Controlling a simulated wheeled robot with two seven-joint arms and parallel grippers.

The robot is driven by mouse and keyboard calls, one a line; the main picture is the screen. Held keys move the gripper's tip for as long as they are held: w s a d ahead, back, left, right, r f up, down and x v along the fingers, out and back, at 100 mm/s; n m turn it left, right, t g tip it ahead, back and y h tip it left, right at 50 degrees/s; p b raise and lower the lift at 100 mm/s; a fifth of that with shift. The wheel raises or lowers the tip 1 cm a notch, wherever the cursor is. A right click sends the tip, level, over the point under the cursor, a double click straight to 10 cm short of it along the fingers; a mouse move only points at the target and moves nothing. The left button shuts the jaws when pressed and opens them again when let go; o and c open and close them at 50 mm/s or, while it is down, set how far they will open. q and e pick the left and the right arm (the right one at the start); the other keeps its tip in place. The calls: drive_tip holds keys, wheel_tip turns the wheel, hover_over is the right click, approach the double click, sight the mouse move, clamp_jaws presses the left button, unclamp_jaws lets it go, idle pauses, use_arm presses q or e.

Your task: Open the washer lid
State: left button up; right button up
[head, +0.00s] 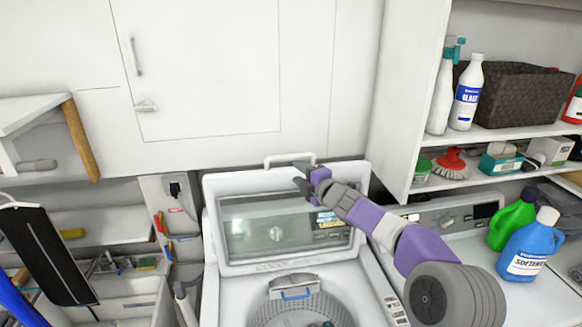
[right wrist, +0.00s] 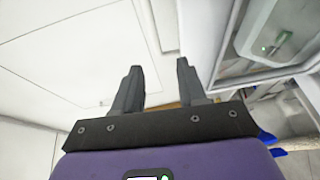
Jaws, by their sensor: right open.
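The washer lid (head: 236,258) is white with a dark window and stands raised at the back of the washer (head: 212,290). Below it the open top shows the metal drum (head: 262,312). My right gripper (head: 303,176) is at the lid's top edge, close to a pale handle (head: 283,157) there; I cannot tell whether it touches. In the right wrist view my right gripper (right wrist: 158,75) has its two fingers apart with nothing between them. Part of the lid (right wrist: 262,28) shows at upper right there. My left gripper is not in view.
White cabinet doors (head: 215,70) rise behind the washer. At right, a shelf holds a spray bottle (head: 440,92) and a dark basket (head: 515,92). A green bottle (head: 512,222) and a blue bottle (head: 530,250) stand beside the washer. Cluttered shelves (head: 110,225) are at left.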

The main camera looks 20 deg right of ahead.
sight(291, 169)
drive_tip(key=shift+w+a+f+p, duration=0.15)
drive_tip(key=shift+w+a+p, duration=0.1)
drive_tip(key=shift+w, duration=0.9)
drive_tip(key=shift+w+a+f+p, duration=0.1)
drive_tip(key=shift+w+p, duration=0.15)
drive_tip(key=shift+w, duration=0.9)
clamp_jaws()
unclamp_jaws()
